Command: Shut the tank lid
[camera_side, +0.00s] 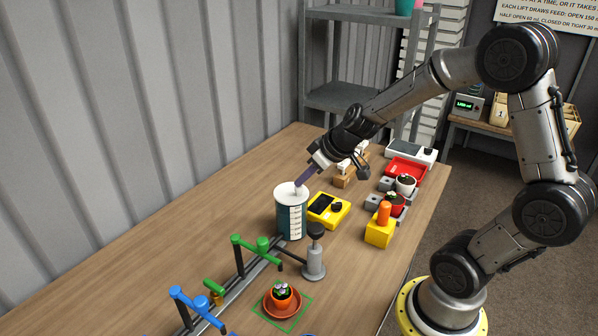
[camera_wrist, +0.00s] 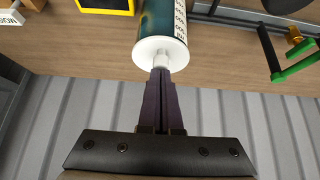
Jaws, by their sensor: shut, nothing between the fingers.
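The tank (camera_side: 290,219) is an upright teal cylinder with a white marked scale, standing on the wooden table. Its white lid (camera_side: 284,192) lies across its top; I see no clear gap at the rim. In the wrist view the tank (camera_wrist: 163,18) is at the top middle, and its lid (camera_wrist: 150,53) shows as a white disc with a small knob in the middle. My gripper (camera_side: 298,184) is right above the lid. Its dark purple fingers (camera_wrist: 160,72) are shut with nothing between them. Their tips are at the knob; I cannot tell whether they touch it.
A yellow device (camera_side: 328,209) stands close right of the tank. A grey post with a black knob (camera_side: 314,252) and a green-handled valve (camera_side: 250,250) are in front. A potted flower (camera_side: 282,294) sits nearer still. Red trays and pots are further right. The table's left side is clear.

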